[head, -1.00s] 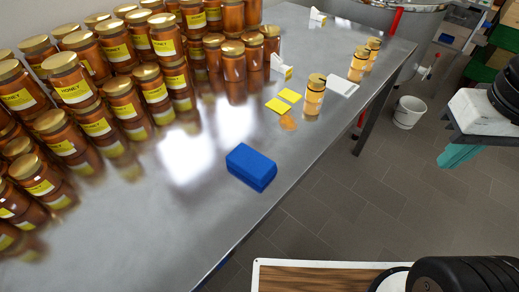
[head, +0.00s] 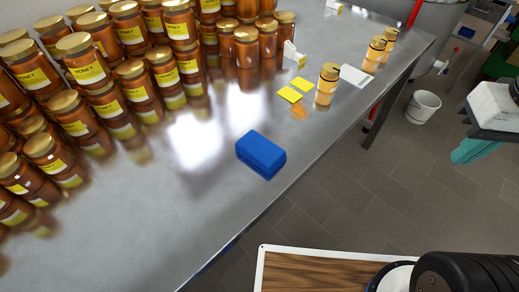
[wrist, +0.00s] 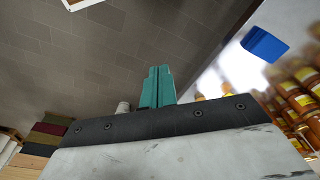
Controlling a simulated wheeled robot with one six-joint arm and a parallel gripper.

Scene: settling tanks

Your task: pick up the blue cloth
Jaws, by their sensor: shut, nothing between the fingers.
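The blue cloth (head: 261,153) is a folded block lying on the steel table near its front edge, in the middle of the head view. It also shows at the upper right of the wrist view (wrist: 264,44). My gripper, with teal fingers, shows at the right edge of the head view (head: 474,150) and in the middle of the wrist view (wrist: 157,86). Its fingers are together with nothing between them. It is over the floor, off the table's edge and well apart from the cloth.
Many honey jars (head: 88,66) crowd the left and back of the steel table (head: 130,225). A white bucket (head: 423,106) stands on the floor. The table around the cloth is clear.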

